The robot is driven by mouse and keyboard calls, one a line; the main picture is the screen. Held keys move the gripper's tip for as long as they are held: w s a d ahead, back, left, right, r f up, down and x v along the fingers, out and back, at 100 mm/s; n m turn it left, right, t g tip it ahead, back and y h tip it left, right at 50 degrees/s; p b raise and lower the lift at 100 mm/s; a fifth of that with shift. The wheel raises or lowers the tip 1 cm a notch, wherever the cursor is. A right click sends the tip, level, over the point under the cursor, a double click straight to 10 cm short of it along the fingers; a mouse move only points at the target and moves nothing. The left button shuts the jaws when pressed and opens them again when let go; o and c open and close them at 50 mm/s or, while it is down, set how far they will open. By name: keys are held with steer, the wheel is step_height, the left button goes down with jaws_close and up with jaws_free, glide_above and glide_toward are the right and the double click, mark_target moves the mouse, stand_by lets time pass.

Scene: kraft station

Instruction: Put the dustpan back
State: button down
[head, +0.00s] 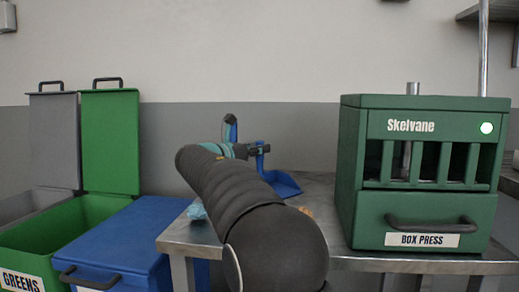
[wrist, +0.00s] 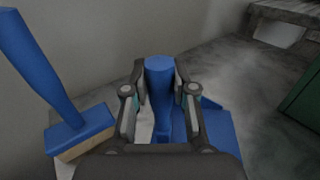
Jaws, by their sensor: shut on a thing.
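The blue dustpan (wrist: 216,130) is in my gripper (wrist: 158,88), whose fingers are shut on both sides of its upright handle. In the head view the dustpan (head: 284,184) shows beyond my arm, over or behind the back of the steel table, with my gripper (head: 259,150) at its handle. I cannot tell whether the pan touches anything. A blue hand brush (wrist: 75,128) with pale bristles is to the left of my gripper in the wrist view, its handle tilted. My arm hides much of the table in the head view.
The steel table (head: 330,200) carries a green box press (head: 425,175) at right. A crumpled light-blue thing (head: 196,210) and a small orange-brown thing (head: 306,211) lie by my arm. An open green bin (head: 60,228) and a closed blue bin (head: 125,240) stand at left.

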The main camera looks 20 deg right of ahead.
steer(key=c, duration=0.9)
jaws_free()
steer(key=shift+c, duration=0.2)
steer(key=shift+r, duration=0.2)
steer(key=v, duration=1.2)
steer(key=shift+p, duration=0.3)
